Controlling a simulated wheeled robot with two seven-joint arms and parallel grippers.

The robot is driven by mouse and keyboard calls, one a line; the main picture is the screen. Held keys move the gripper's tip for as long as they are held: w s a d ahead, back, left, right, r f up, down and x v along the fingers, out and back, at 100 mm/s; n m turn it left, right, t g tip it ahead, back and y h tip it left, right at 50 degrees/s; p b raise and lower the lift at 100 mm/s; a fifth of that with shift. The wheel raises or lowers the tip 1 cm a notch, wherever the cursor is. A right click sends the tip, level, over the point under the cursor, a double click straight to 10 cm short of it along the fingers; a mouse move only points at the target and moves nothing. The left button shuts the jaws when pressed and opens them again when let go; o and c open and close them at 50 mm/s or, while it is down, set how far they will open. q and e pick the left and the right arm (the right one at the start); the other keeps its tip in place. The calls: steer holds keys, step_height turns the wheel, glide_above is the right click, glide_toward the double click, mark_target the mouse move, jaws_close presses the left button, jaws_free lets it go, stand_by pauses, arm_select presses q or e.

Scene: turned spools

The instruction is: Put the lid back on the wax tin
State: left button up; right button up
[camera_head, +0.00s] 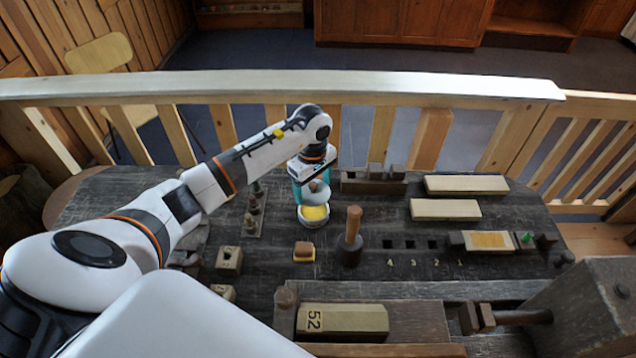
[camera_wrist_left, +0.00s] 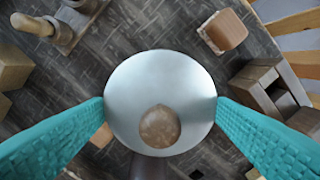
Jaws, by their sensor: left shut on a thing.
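The wax tin (camera_head: 313,214) stands open on the dark bench in the head view, with yellow wax showing inside. The lid (camera_head: 316,197) is a pale metal disc with a brown round knob. My left gripper (camera_head: 311,184), with teal fingers, is shut on the lid and holds it just above and behind the tin, overlapping its far edge in the picture. In the left wrist view the lid (camera_wrist_left: 160,85) fills the middle between the two fingers, its knob facing the camera. The tin cannot be made out there. My right gripper is not in view.
A wooden-handled mallet (camera_head: 350,239) stands right of the tin, and a small orange-brown block (camera_head: 304,251) lies in front. Pale wooden blocks (camera_head: 445,209) lie to the right. A railing (camera_head: 280,86) runs behind the bench.

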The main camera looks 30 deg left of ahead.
arm_select(q)
steer(key=shift+f+b, duration=0.4)
steer(key=shift+f, duration=0.5)
steer(key=shift+f+b, duration=1.45)
steer(key=shift+f, duration=0.45)
steer(key=shift+d, duration=0.1)
steer(key=shift+b, duration=0.4)
steer(key=shift+f+b, duration=0.15)
steer(key=shift+b, duration=0.45)
stand_by(0.4)
steer(key=o, duration=1)
steer(key=shift+c, duration=0.2)
